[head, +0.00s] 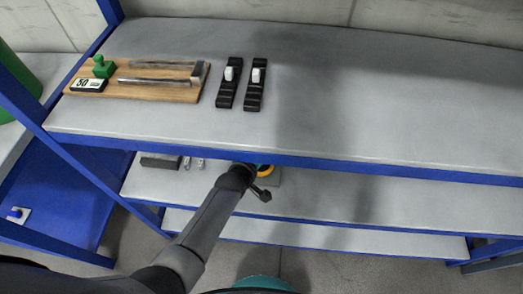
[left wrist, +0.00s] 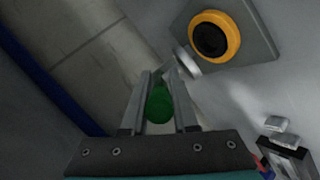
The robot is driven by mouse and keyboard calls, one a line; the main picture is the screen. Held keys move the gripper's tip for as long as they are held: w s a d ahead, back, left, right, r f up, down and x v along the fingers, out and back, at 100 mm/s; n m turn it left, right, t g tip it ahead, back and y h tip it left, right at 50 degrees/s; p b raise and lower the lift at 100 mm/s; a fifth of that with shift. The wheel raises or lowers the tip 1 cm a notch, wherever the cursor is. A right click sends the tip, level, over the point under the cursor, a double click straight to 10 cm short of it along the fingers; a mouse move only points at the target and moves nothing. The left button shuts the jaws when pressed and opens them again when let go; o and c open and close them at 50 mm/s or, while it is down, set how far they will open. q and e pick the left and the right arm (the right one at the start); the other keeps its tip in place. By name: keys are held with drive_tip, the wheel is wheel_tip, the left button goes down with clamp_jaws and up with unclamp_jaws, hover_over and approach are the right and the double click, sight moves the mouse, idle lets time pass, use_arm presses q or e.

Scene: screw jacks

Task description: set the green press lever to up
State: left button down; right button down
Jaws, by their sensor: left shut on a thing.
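A green lever knob (left wrist: 159,104) sits between the two fingers of my left gripper (left wrist: 161,76) in the left wrist view; the gripper is shut on it. A pale metal lever part (left wrist: 187,61) shows just beyond the fingertips, beside an orange ring with a black centre (left wrist: 236,42) on a grey plate (left wrist: 261,38). How the knob joins the lever is hidden by the fingers. In the head view my left arm reaches the middle shelf, where part of the orange ring (head: 264,171) shows; the knob and fingers are hidden there. My right gripper is not seen.
On the top shelf (head: 380,110) stand a wooden board (head: 148,92) with a green handle piece (head: 103,66) and two black switches with white knobs (head: 229,73) (head: 256,75). The shelf's blue front edge (head: 330,165) hangs over the middle shelf. The top shelf's right side is clear.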

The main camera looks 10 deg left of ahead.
use_arm(q)
drive_tip(key=shift+w+r, duration=0.1)
drive_tip(key=shift+r, duration=0.05)
idle(0.4)
drive_tip(key=c, duration=1)
unclamp_jaws()
drive_tip(key=p+v, duration=0.6)
drive_tip(key=v, duration=0.9)
drive_tip(key=shift+r, duration=0.3)
drive_tip(key=shift+c, duration=0.2)
